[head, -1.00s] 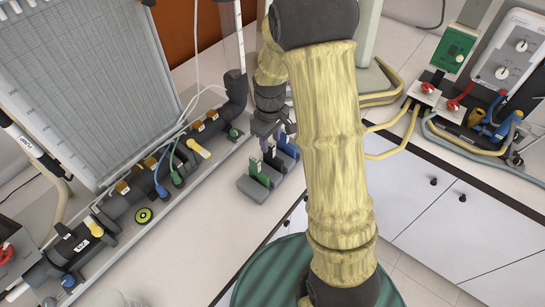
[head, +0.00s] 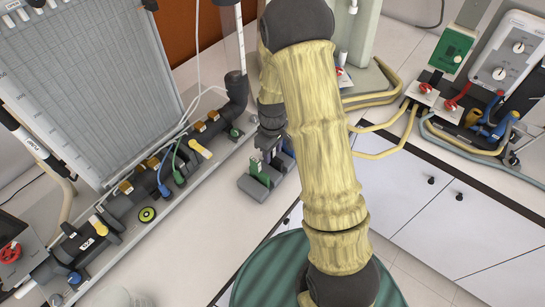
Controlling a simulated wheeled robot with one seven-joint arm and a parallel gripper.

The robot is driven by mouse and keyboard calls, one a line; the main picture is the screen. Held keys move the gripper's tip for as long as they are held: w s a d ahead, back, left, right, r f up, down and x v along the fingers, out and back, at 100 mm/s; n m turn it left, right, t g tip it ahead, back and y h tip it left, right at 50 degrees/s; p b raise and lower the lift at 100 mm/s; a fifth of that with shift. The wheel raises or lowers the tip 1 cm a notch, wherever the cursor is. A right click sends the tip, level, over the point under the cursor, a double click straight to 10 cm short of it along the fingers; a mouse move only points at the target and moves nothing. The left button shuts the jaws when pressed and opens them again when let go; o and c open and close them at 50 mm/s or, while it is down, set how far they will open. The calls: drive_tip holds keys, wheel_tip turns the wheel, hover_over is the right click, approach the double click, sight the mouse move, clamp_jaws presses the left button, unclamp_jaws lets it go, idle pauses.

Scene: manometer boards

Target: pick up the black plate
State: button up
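A small grey holder (head: 257,189) stands on the bench, with a green plate (head: 258,172) in its left part and a blue plate (head: 288,148) in its right part. Between them a dark piece, seemingly the black plate (head: 276,164), shows only in part, mostly hidden by my gripper. My gripper (head: 270,153) points down right over the middle of the holder, its fingertips at the top of the dark piece. At this size I cannot tell whether the fingers are closed on it.
A manometer board (head: 85,80) with a dark pipe, valves and coloured hoses stands close on the left. A second bench with red-handled valves (head: 425,88) and yellow hoses is at right. The bench front left of the holder is clear.

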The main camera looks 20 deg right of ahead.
idle(0.4)
clamp_jaws()
wheel_tip(320, 180, up, 10)
drive_tip(key=shift+r+b, duration=0.1)
drive_tip(key=shift+b, duration=1.05)
